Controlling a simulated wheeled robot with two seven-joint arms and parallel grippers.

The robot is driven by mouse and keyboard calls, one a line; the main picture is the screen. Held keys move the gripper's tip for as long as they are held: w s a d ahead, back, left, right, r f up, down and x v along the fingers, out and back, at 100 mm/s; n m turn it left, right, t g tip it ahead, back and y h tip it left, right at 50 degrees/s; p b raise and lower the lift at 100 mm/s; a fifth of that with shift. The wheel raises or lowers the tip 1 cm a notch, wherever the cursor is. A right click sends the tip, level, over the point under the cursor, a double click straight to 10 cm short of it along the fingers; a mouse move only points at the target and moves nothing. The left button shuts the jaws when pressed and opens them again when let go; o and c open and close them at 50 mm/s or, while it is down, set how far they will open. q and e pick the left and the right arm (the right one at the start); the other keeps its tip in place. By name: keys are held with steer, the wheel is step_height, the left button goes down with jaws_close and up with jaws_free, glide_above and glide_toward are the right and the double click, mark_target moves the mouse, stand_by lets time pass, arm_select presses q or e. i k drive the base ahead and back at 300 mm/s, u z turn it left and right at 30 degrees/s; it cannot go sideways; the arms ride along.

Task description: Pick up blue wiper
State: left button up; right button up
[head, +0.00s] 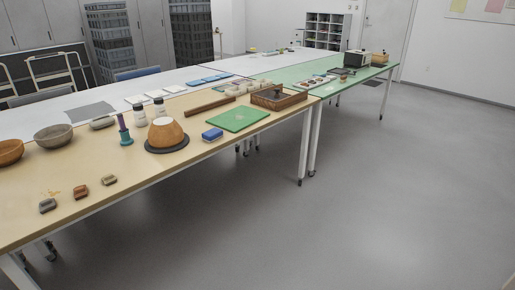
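A small blue block with a paler lower edge, which looks like the blue wiper (212,135), lies on the wooden tabletop near its front edge. It sits just left of the green mat (238,119) and right of the dark round stand (180,144). Nothing covers it. Neither of my grippers shows in the head view.
An orange-brown bowl (166,132) sits on the dark stand. Several small sherds (81,191) lie at the near left, and more bowls (53,136) stand behind them. A wooden tray (278,97) is beyond the green mat. The grey floor (380,200) in front is clear.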

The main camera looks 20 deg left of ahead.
mark_target(211, 135)
steer(key=z, duration=0.4)
steer(key=i, duration=1.35)
steer(key=u, duration=0.3)
steer(key=i, duration=1.55)
steer(key=u, duration=1.75)
steer(key=i, duration=0.65)
steer(key=u, duration=0.55)
